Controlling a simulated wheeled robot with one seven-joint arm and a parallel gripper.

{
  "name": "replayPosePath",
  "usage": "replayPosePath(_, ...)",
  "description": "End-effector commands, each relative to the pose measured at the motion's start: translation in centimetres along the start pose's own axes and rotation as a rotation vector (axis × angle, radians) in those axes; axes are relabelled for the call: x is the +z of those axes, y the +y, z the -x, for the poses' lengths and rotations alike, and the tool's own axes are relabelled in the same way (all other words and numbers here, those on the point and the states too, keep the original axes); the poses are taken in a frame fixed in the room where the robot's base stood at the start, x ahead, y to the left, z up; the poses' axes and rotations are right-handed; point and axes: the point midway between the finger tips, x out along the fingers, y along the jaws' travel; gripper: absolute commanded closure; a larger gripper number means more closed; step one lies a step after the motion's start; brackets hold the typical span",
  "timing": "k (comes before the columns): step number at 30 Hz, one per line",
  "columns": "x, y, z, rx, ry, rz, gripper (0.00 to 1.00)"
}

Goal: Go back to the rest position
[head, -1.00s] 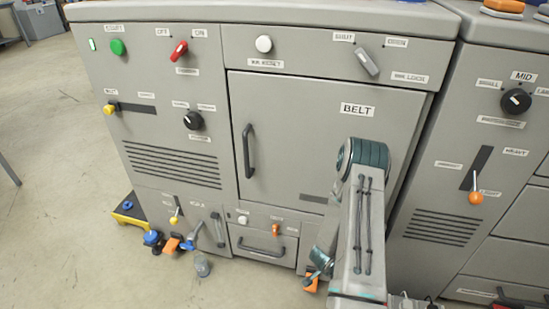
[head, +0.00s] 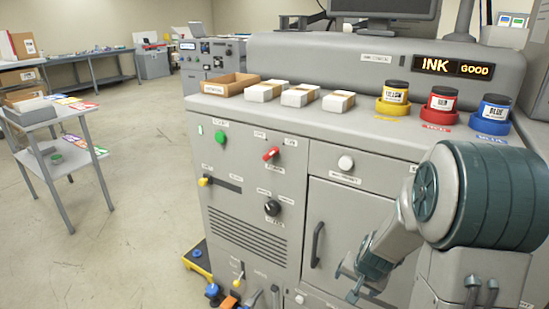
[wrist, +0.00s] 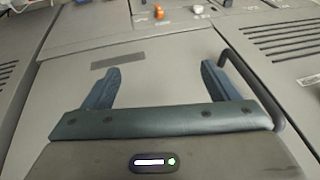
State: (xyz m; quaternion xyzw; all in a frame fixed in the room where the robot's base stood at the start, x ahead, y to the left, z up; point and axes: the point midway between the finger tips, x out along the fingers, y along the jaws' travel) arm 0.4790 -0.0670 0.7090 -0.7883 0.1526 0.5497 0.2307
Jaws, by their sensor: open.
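My gripper (head: 357,283) is in front of the grey machine's door at the lower right of the head view, with my arm folded up beside it. In the wrist view my gripper (wrist: 158,88) has its two dark fingers spread wide, with nothing between them. Behind the fingers is the grey door panel (wrist: 150,75). The door's dark handle (wrist: 252,88) runs close to the right finger; I cannot tell the exact gap. The door (head: 345,240) looks shut in the head view.
The machine top holds a cardboard tray (head: 231,86), several white packs (head: 300,96), and yellow (head: 395,97), red (head: 437,106) and blue (head: 491,114) ink jars. A yellow step (head: 197,261) sits at the machine's lower left. A small cart (head: 60,165) stands left, with open floor (head: 130,210) between.

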Motion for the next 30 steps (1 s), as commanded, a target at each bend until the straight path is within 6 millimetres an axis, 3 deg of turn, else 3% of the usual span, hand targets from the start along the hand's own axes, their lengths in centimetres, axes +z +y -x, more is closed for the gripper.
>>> replayPosePath(1, -0.2, -1.3, 3.9, -0.012, 0.000, 0.043, 0.19)
replayPosePath(3, 0.4, -2.3, 7.4, -0.021, -0.014, 0.097, 0.19)
replayPosePath(10, 2.9, -4.4, 18.6, -0.027, -0.052, 0.271, 0.19)
replayPosePath(18, 6.6, -4.2, 30.1, 0.006, -0.083, 0.448, 0.19)
replayPosePath(24, 8.6, -3.2, 34.7, 0.036, -0.095, 0.522, 0.19)
replayPosePath(30, 9.2, -2.7, 35.6, 0.048, -0.102, 0.543, 0.19)
